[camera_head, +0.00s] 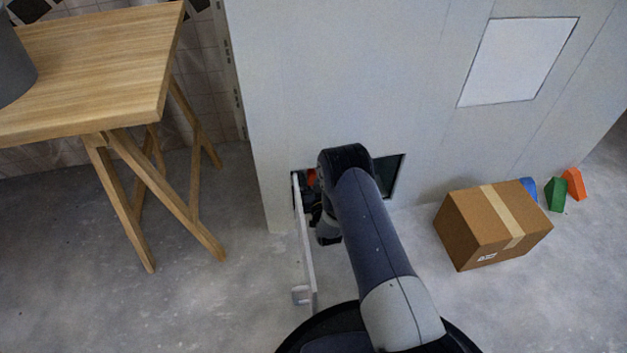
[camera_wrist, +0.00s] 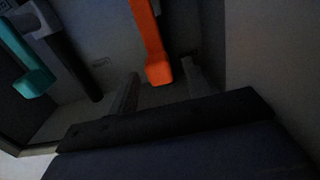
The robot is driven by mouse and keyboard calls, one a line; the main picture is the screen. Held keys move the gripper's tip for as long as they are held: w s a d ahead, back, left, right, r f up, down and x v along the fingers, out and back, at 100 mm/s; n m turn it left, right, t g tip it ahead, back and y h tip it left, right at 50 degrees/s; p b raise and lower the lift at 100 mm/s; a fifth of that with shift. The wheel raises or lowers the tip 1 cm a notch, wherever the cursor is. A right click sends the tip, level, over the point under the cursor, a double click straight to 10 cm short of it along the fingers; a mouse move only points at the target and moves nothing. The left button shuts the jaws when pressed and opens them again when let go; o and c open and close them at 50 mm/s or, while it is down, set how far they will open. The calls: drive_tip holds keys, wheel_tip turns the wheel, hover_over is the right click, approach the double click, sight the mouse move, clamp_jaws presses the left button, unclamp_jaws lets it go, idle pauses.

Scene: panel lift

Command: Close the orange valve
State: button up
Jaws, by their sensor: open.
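The orange valve (camera_wrist: 148,40) shows in the wrist view as a long orange handle hanging down from the top edge. Its lower end sits between the two fingers of my gripper (camera_wrist: 161,72), which are apart. I cannot tell whether either finger touches it. My arm hides most of the opening and the gripper there. A teal handle (camera_wrist: 24,62) hangs to the left in the wrist view.
A white panel door (camera_head: 306,250) stands swung open at the opening's left side. A dark bar (camera_wrist: 72,55) lies between the handles. A cardboard box (camera_head: 494,225) and coloured blocks (camera_head: 555,194) stand on the floor at right. A wooden table (camera_head: 90,70) is at left.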

drive_tip(key=shift+c, duration=0.6)
clamp_jaws()
drive_tip(key=shift+d, duration=0.15)
drive_tip(key=w+d+f+m, duration=0.1)
drive_tip(key=d+f+m, duration=0.6)
drive_tip(key=m, duration=1.1)
drive_tip(key=shift+w+f, duration=0.15)
drive_tip(key=shift+f, duration=0.1)
idle(0.4)
drive_tip(key=shift+o, duration=0.6)
unclamp_jaws()
